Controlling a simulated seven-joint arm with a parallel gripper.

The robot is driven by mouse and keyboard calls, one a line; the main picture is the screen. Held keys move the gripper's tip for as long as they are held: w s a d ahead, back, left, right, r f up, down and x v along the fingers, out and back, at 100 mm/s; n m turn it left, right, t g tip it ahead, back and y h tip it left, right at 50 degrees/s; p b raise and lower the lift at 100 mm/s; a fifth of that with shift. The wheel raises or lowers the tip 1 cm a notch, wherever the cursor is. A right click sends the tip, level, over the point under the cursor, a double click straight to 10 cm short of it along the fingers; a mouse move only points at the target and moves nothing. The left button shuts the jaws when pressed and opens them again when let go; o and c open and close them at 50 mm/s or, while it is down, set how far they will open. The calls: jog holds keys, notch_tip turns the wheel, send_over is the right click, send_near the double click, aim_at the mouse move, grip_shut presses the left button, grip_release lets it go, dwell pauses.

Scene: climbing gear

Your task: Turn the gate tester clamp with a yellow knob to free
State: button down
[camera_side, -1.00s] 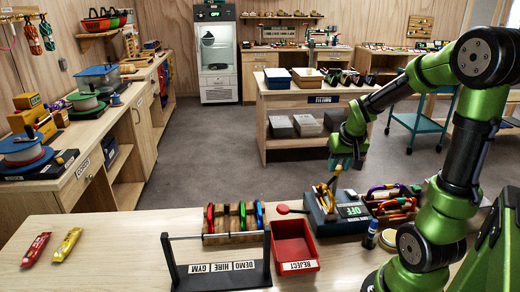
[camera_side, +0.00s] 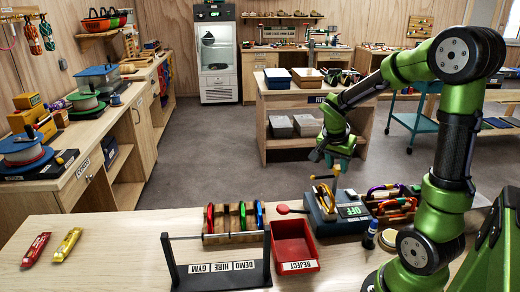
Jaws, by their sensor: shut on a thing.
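The gate tester (camera_side: 322,216) is a dark grey box on the bench, right of the red bin, with a lit green display reading OFF (camera_side: 354,211). My gripper (camera_side: 324,168) is above the tester, pointing down, and its jaws are shut. A small yellow piece, which looks like the clamp's yellow knob (camera_side: 322,177), is at its fingertips. A yellow carabiner (camera_side: 326,197) stands on the tester just below. The fingers are small in this view and partly hide the grip. The clamp's exact angle is hard to read.
A red REJECT bin (camera_side: 292,265) and a rack of coloured carabiners (camera_side: 231,238) stand left of the tester. A red paddle (camera_side: 283,209) sticks out from its left side. A tray of carabiners (camera_side: 392,205) and a blue marker (camera_side: 370,234) are at right.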

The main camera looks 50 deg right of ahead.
jog(key=m, duration=0.2)
jog(key=m+g, duration=0.1)
jog(key=m, duration=0.1)
jog(key=shift+w+m+g+y, duration=0.2)
jog(key=shift+m+g+y, duration=0.1)
jog(key=shift+m, duration=0.1)
jog(key=shift+w+m+g+y, duration=0.15)
jog(key=shift+m+g, duration=0.25)
jog(key=shift+m, duration=0.75)
jog(key=shift+m+g+y, duration=0.25)
jog(key=shift+m+g, duration=0.15)
jog(key=shift+m, duration=0.75)
jog(key=c, duration=0.8)
grip_release()
jog(key=shift+d, duration=0.1)
jog(key=v, duration=1.7)
